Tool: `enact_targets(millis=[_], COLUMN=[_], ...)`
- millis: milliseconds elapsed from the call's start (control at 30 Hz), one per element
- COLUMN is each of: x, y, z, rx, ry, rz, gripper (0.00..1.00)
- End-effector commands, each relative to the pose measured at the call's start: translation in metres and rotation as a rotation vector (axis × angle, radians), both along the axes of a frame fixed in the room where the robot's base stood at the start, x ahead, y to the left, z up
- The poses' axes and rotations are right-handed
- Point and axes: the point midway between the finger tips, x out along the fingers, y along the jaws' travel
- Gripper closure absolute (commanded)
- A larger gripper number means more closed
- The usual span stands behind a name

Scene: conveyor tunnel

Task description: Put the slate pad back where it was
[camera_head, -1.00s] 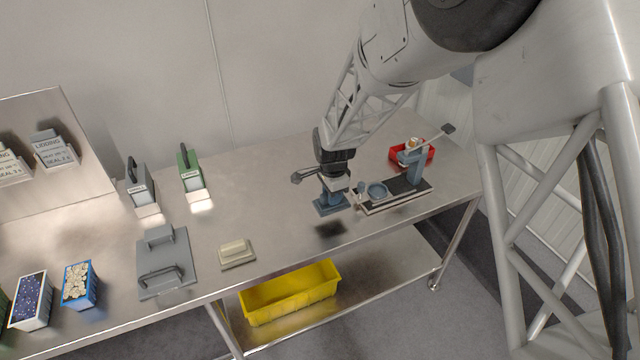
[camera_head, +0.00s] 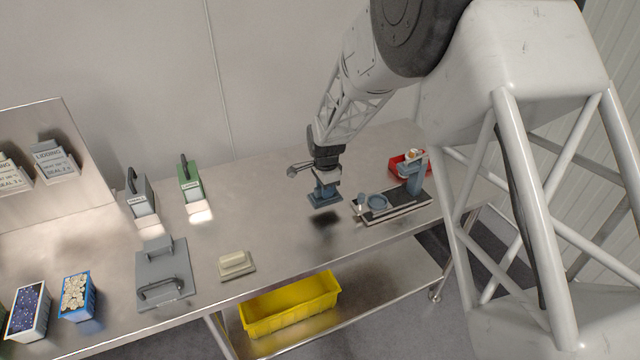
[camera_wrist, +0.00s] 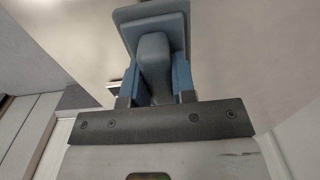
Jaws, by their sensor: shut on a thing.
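The slate pad (camera_head: 325,200) is a blue-grey, square-based piece with an upright handle. My gripper (camera_head: 326,180) is shut on its handle and holds it above the steel table (camera_head: 270,207), with a dark shadow on the table below. In the wrist view the slate pad (camera_wrist: 150,18) shows its plate at the top, with its handle between the blue fingers of my gripper (camera_wrist: 155,85). The pad looks roughly level and clear of the table. A dark base (camera_head: 397,208) with a blue-grey ring and post stands to its right.
A cream block (camera_head: 236,261) on a small plate and a grey plate with a handle (camera_head: 165,272) lie left. Grey (camera_head: 140,192) and green (camera_head: 190,182) handled pieces stand behind. A red bin (camera_head: 405,165) is at right; a yellow bin (camera_head: 290,303) sits on the lower shelf. Table left of the pad is clear.

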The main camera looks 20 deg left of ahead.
Motion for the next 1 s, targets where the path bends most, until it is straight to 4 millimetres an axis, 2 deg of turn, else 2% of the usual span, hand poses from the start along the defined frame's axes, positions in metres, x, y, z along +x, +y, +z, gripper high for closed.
enact_targets(millis=[500,700,1000], x=[0.056,0.063,0.063], y=[0.036,0.04,0.04], z=[-0.006,-0.006,-0.007], rx=[0.001,0.001,0.001], ry=[-0.001,-0.001,-0.001], rz=[0.0,0.0,0.0], gripper=[1.0,1.0,1.0])
